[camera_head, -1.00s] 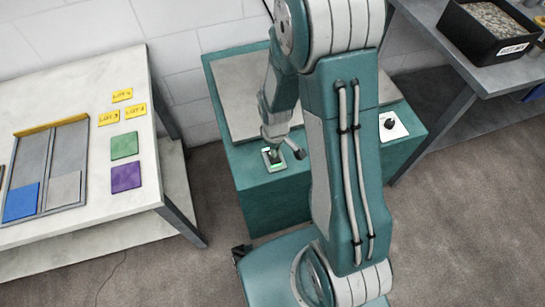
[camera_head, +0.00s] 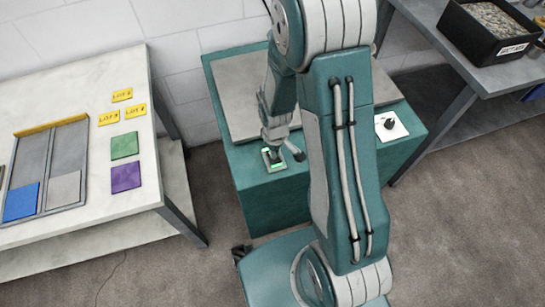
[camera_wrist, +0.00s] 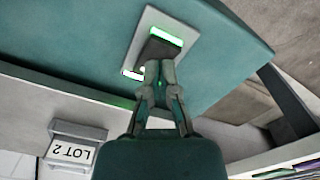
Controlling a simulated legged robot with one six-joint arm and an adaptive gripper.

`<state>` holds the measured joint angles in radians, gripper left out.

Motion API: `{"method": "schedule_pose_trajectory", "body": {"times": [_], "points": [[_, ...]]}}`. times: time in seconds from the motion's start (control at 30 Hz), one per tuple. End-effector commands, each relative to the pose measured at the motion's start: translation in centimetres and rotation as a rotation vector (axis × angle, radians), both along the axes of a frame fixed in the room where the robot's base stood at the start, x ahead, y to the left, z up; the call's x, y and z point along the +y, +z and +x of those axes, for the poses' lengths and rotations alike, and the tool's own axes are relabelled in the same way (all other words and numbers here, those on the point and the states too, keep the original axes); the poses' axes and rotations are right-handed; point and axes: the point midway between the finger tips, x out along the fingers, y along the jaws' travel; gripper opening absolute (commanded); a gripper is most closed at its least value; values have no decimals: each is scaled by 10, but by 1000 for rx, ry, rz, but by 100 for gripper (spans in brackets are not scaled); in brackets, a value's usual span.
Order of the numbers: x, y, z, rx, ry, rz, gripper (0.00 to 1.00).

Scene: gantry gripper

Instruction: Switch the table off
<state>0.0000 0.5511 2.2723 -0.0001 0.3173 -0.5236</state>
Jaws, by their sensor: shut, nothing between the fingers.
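The teal table (camera_head: 265,195) has a grey top plate and stands against the tiled wall. A switch (camera_head: 267,156) in a pale frame sits on its front left top and glows green. In the wrist view the switch (camera_wrist: 150,42) has a dark rocker with lit green strips at both ends. My gripper (camera_wrist: 160,72) is shut and empty, its fingertips at the rocker's near end, partly covering it. I cannot tell whether they touch it. In the head view my gripper (camera_head: 277,145) is over the switch, and my arm covers the table's middle.
A black knob (camera_head: 389,124) on a white plate sits at the table's right. A left bench (camera_head: 100,75) holds yellow lot labels, a tray and coloured squares. A right bench holds a black bin (camera_head: 490,48) of small pieces. Floor shows between the table and both benches.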

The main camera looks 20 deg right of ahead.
Motion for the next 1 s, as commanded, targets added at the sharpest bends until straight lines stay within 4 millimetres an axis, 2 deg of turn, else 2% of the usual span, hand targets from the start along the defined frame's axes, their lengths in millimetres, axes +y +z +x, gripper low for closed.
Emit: {"method": "schedule_pose_trajectory", "body": {"times": [1.0], "points": [[0, -13, 0, 1, 0, 0, 0]]}}
